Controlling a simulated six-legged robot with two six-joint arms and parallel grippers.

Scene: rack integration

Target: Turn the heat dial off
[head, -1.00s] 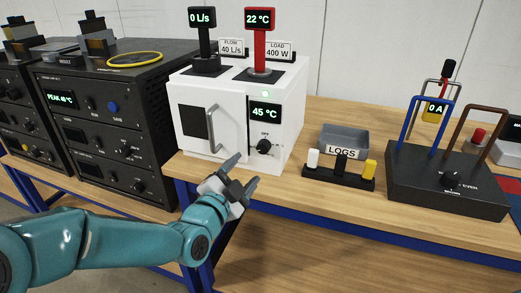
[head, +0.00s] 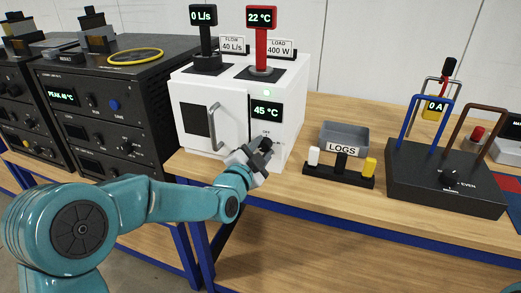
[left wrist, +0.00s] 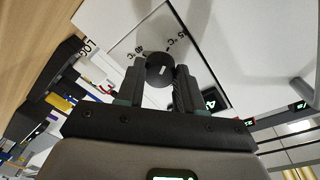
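The heat dial (head: 266,144) is a black knob low on the front of the white heater box (head: 291,123), under a green display reading 45 °C. My left gripper (head: 259,152) is at the dial and partly covers it. In the left wrist view the round dial (left wrist: 160,70) with a short white mark sits between the two dark fingertips of my left gripper (left wrist: 159,78). The fingers are apart, one on each side of the dial; I cannot tell whether they touch it. Temperature marks show on the panel beyond it. My right gripper is not in view.
A grey tray (head: 345,134) labelled LOGS and a black stand (head: 339,181) with white, black and yellow pegs are right of the box. A black unit (head: 447,179) with blue and brown loops stands farther right. The box's door handle (head: 215,127) is left of my gripper.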

